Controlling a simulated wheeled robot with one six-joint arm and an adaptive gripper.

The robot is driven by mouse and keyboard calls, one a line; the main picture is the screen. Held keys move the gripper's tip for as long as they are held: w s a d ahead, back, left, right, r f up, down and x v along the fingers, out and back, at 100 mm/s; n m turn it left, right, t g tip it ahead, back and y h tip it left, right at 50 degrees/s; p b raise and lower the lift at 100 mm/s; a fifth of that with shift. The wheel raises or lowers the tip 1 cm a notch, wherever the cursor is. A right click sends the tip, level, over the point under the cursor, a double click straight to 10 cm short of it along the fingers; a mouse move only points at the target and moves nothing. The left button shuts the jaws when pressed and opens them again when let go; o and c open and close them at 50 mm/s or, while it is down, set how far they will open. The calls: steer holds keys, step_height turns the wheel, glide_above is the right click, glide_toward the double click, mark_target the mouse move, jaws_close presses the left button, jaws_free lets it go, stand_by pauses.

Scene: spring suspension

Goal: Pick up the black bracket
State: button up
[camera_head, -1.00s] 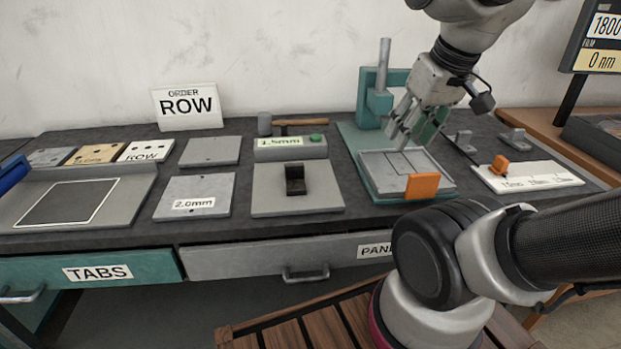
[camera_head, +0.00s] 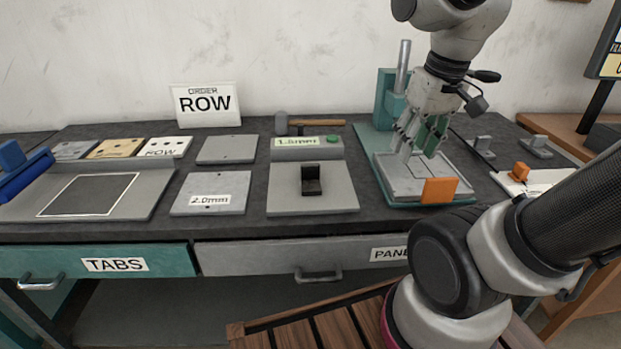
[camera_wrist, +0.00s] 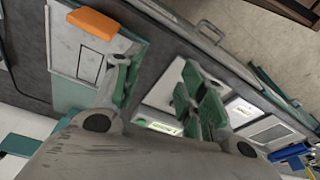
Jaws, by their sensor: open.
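The black bracket (camera_head: 311,180) is a small dark L-shaped piece standing upright on a light grey plate (camera_head: 285,200), in the middle of the bench in the head view. My gripper (camera_head: 418,150) is to the right of the bracket, above the teal-based press fixture (camera_head: 387,188), and points down. Its fingers are apart with nothing between them. The wrist view shows the spread fingers with green pads (camera_wrist: 158,75). I cannot make out the bracket there; a finger covers part of the plate.
An orange block (camera_head: 440,190) stands at the fixture's front edge, and a teal press column (camera_head: 386,95) rises behind. A 1.5mm-labelled block (camera_head: 306,150) and a hammer (camera_head: 315,122) lie behind the bracket. A 2.0mm plate (camera_head: 210,185) lies left. Drawers are below the bench front.

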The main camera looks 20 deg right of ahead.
steer(key=w+a+f+m+g+y, duration=0.1)
steer(key=w+a+f+m+g, duration=0.15)
steer(key=w, duration=0.35)
steer(key=m+t+y, duration=0.2)
steer(key=m+y, duration=0.1)
steer(key=m, duration=1.5)
glide_above(311, 164)
steer(key=s+d, duration=0.1)
steer(key=d, duration=0.2)
step_height(311, 164, down, 6)
steer(key=r, duration=0.1)
steer(key=shift+g, duration=0.35)
steer(key=x, duration=0.7)
steer(key=shift+w+a+f, duration=0.15)
steer(key=shift+a+f, duration=0.05)
steer(key=shift+a, duration=0.15)
jaws_close()
